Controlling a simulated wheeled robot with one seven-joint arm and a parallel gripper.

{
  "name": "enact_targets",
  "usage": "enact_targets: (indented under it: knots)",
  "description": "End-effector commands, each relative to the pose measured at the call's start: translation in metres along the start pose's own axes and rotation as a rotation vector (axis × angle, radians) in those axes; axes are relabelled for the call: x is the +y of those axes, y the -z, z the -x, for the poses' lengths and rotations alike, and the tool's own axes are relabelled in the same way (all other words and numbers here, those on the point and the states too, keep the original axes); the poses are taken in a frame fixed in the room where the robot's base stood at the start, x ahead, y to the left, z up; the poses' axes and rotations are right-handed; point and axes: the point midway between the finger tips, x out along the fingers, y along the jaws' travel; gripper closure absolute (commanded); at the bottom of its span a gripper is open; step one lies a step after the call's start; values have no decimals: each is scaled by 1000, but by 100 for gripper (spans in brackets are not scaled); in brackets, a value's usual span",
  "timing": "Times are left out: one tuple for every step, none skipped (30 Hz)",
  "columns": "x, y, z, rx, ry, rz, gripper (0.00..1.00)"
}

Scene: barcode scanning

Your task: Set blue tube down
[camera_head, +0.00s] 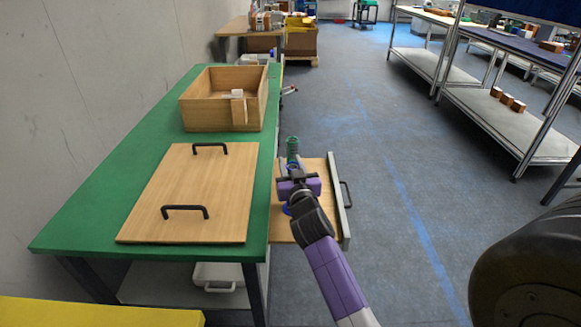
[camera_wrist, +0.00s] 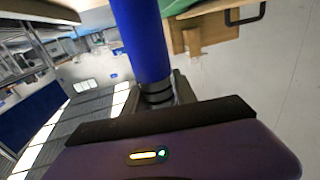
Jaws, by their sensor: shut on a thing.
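My gripper (camera_head: 296,180) is over the pulled-out wooden drawer (camera_head: 280,228), just right of the green table. In the wrist view the blue tube (camera_wrist: 143,38) stands out from between my finger pads (camera_wrist: 158,98), and my gripper is shut on it. In the head view my gripper and arm hide most of the tube, and only a bit of blue shows beside the wrist. A green ribbed cylinder (camera_head: 292,147) shows just beyond my gripper. I cannot tell whether it touches the gripper or what it rests on.
The green table (camera_head: 92,205) holds a wooden panel (camera_head: 190,185) with two black handles and an open wooden box (camera_head: 205,118) behind it. The drawer has a grey front (camera_head: 340,200) with a black handle. Shelved benches (camera_head: 500,115) stand right. The floor between is clear.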

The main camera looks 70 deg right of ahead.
Motion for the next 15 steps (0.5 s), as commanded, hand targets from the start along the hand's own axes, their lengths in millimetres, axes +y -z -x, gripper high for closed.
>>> enact_targets:
  knots:
    - [0, 1, 0, 3, 0, 0, 100]
    - [0, 2, 0, 3, 0, 0, 100]
    - [0, 2, 0, 2, 1, 0, 100]
    - [0, 2, 0, 2, 1, 0, 100]
    - [0, 2, 0, 2, 0, 0, 100]
    - [0, 2, 0, 2, 1, 0, 100]
    - [0, 1, 0, 2, 1, 0, 100]
    - [0, 0, 0, 2, 1, 0, 100]
    - [0, -2, 0, 2, 1, 0, 100]
    - [0, -2, 0, 2, 1, 0, 100]
    - [0, -3, 0, 0, 1, 0, 65]
    - [0, -2, 0, 0, 0, 0, 57]
    - [0, -2, 0, 0, 0, 0, 51]
    - [0, -2, 0, 0, 0, 0, 45]
    - [0, -2, 0, 0, 0, 0, 45]
